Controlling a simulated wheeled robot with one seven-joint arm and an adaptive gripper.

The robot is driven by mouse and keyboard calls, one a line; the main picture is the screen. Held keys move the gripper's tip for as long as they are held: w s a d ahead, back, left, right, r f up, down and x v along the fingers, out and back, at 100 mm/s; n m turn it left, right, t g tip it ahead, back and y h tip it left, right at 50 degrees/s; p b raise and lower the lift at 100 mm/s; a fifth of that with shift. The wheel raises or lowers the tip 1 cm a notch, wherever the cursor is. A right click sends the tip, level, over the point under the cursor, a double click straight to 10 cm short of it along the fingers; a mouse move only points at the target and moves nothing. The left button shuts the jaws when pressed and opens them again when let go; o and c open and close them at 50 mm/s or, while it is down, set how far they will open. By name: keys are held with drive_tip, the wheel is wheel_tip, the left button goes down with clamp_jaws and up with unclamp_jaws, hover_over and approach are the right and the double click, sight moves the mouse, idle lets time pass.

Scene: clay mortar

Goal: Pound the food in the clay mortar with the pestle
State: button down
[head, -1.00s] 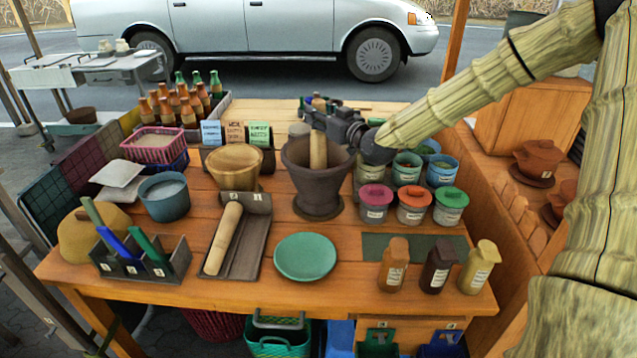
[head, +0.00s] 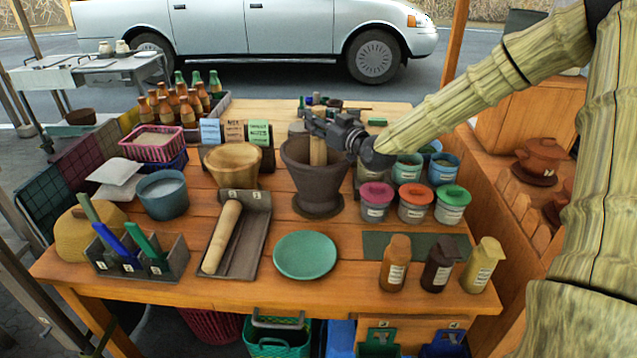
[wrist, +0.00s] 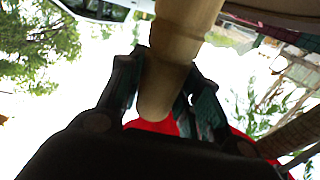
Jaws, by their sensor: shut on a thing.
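The dark clay mortar (head: 313,170) stands upright on the wooden table, right of a wooden mortar. A light wooden pestle (head: 318,152) stands roughly upright with its lower part inside the clay mortar. My gripper (head: 316,127) is above the mortar's mouth and shut on the pestle's upper part. In the wrist view the pestle (wrist: 172,48) sits between the two dark fingers of my gripper (wrist: 163,88). The food inside the mortar and the pestle's lower end are hidden by the mortar's wall.
The wooden mortar (head: 233,166) is close on the left. Lidded pots (head: 414,203) stand close on the right. In front are a green plate (head: 305,255), a tray (head: 245,250) with another wooden pestle (head: 221,237), and several spice bottles (head: 437,266).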

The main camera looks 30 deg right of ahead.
drive_tip(key=c, duration=0.9)
unclamp_jaws()
drive_tip(key=shift+s+d, duration=0.35)
drive_tip(key=shift+s, duration=1.6)
drive_tip(key=shift+s+d, duration=0.3)
drive_tip(key=shift+s, duration=1.7)
drive_tip(key=shift+s+d, duration=0.35)
drive_tip(key=shift+s, duration=1.6)
